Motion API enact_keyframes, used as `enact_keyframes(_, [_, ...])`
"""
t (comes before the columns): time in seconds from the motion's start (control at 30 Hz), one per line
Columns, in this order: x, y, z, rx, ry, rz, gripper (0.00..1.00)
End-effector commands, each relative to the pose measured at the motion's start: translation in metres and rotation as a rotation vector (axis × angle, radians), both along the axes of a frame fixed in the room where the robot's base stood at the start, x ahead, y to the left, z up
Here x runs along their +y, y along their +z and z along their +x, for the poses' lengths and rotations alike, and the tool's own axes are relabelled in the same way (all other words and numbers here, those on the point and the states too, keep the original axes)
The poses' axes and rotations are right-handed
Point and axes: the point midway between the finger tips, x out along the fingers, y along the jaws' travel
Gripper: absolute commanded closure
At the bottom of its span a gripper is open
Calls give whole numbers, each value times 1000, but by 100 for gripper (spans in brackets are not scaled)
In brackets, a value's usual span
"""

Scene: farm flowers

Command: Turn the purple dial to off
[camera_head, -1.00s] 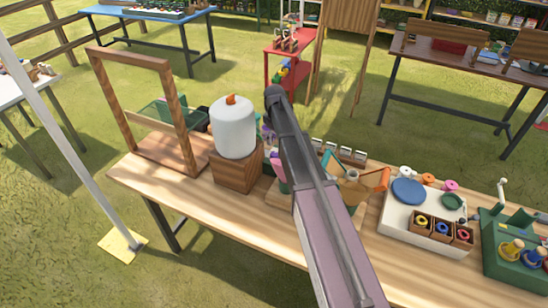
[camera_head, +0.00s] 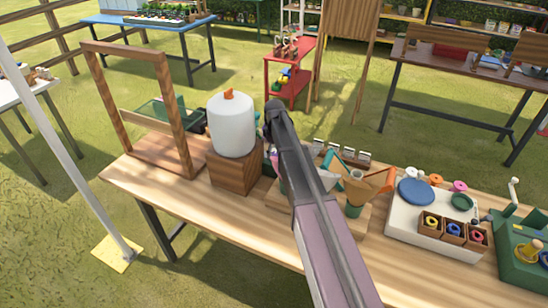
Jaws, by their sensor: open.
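I cannot make out a purple dial for certain. A small pink-purple patch (camera_head: 273,157) shows beside the white tank, mostly hidden behind my arm. The white tank (camera_head: 232,128) with an orange knob on top stands on a wooden block (camera_head: 234,172) on the wooden table (camera_head: 225,208). My arm crosses the middle of the view and ends in a dark rounded part right of the tank. I see no gripper fingers; my gripper is not visible.
A wooden frame (camera_head: 178,110) stands at the table's left end. Orange and green funnel-like parts (camera_head: 355,190) stand right of my arm. A white board (camera_head: 405,218) with a blue disc and a green device (camera_head: 520,250) fill the right end. The front table strip is bare.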

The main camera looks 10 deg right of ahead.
Motion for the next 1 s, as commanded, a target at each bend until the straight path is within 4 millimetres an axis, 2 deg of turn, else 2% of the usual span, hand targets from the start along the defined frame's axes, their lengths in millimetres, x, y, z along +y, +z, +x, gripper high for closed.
enact_keyframes(0.17, [0,-8,0,0,0,0,18])
enact_keyframes(0.57, [0,-8,0,0,0,0,18])
enact_keyframes(0.83, [0,-8,0,0,0,0,98])
enact_keyframes(1.0, [0,-8,0,0,-1,0,100])
